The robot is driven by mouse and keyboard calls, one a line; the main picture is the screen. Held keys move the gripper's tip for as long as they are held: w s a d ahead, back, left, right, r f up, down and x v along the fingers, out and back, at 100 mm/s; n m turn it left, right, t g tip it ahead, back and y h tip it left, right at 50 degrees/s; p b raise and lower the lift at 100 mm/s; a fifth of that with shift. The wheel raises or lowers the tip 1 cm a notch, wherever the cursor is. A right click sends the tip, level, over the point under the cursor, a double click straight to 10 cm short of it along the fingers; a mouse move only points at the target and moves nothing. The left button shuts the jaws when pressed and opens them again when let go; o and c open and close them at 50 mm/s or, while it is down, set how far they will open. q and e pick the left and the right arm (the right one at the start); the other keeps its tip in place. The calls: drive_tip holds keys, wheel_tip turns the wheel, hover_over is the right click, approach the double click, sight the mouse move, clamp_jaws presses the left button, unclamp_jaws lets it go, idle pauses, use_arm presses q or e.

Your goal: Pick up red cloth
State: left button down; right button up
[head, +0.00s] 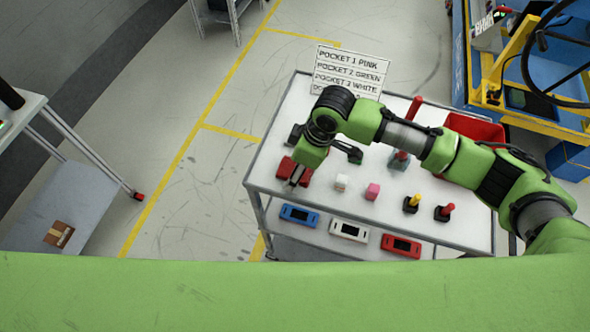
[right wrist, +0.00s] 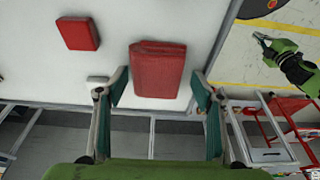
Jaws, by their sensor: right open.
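A folded red cloth (right wrist: 158,70) lies flat near the edge of the pale cart top in the right wrist view. My right gripper (right wrist: 158,88) is open, with one finger on each side of the near part of the cloth. I cannot tell whether the fingers touch it. In the head view my right gripper (head: 298,177) hangs over the left end of the cart, where red items (head: 285,166) are partly hidden by it. A green gripper (right wrist: 267,42), seemingly my left, shows small at the upper right of the right wrist view, away from the cloth.
A second red block (right wrist: 78,33) lies left of the cloth. Device modules (head: 349,230) lie on the lower shelf.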

sight(290, 169)
drive_tip(key=shift+f, duration=0.25)
idle(0.3)
drive_tip(key=c, duration=1.1)
drive_tip(key=shift+r+b, duration=0.3)
drive_tip(key=shift+r, duration=0.15)
drive_tip(key=r, duration=0.1)
drive_tip(key=r+b, duration=0.1)
drive_tip(key=r, duration=0.1)
drive_tip(key=shift+s+a, duration=0.1)
drive_tip(key=shift+a, duration=0.1)
drive_tip(key=s+a+r+b, duration=0.1)
drive_tip(key=s+a+r, duration=0.1)
drive_tip(key=s+r, duration=0.3)
drive_tip(key=s+a+r+b, duration=0.2)
drive_tip(key=s+a+r, duration=0.1)
drive_tip(key=s, duration=0.4)
drive_tip(key=shift+s+a+r, duration=0.25)
drive_tip(key=shift+r, duration=0.6)
drive_tip(key=shift+o, duration=0.2)
